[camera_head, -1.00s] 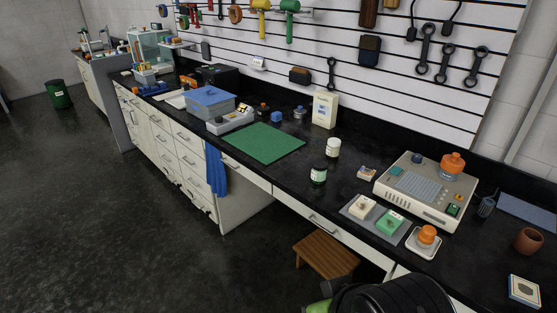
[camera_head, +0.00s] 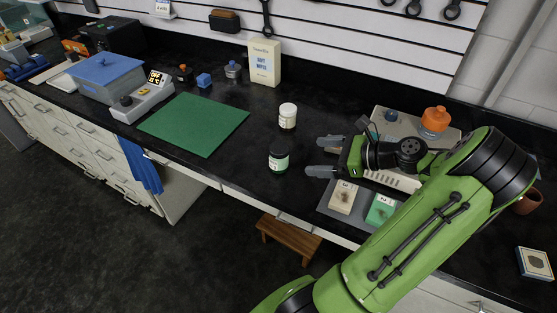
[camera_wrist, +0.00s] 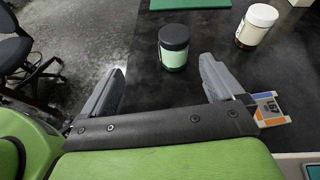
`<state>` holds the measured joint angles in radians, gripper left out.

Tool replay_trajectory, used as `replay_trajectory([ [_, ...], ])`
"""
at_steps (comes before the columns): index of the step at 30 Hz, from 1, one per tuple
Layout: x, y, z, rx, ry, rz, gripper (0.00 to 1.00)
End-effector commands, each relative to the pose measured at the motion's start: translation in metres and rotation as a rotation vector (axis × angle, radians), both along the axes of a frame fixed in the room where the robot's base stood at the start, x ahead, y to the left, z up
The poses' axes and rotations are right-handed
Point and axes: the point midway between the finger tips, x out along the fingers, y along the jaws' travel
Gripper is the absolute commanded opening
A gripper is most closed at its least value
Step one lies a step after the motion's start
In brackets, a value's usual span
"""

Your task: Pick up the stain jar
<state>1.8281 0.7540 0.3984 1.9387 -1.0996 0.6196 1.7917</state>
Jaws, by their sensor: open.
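Two small jars stand upright on the black bench. I cannot read a label to tell which is the stain jar. My gripper (camera_head: 320,154) is open and empty, right of the dark-lidded jar and apart from it. In the wrist view, the dark-lidded jar (camera_wrist: 173,48) stands just beyond the gap between my fingertips (camera_wrist: 162,68), nearer the right finger. The white jar (camera_wrist: 256,25) is farther back and right.
A green mat (camera_head: 195,124) lies to the left. A tall carton (camera_head: 264,63) stands behind the jars. A grey tray (camera_head: 333,208) with numbered blocks and a beige device (camera_head: 385,115) are under or beside my arm. A small box (camera_wrist: 270,108) lies by my right finger.

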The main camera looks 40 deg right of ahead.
Motion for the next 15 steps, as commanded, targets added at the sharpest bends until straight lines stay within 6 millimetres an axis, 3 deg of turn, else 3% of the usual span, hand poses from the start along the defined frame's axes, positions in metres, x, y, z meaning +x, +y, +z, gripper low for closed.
replay_trajectory([
  [2, -0.015, -0.016, 0.0, 0.08, -0.045, -0.078, 0.94],
  [5, -0.013, -0.019, -0.002, 0.117, -0.062, -0.106, 0.94],
  [15, 0.06, 0.008, -0.028, 0.115, -0.059, -0.102, 0.94],
])
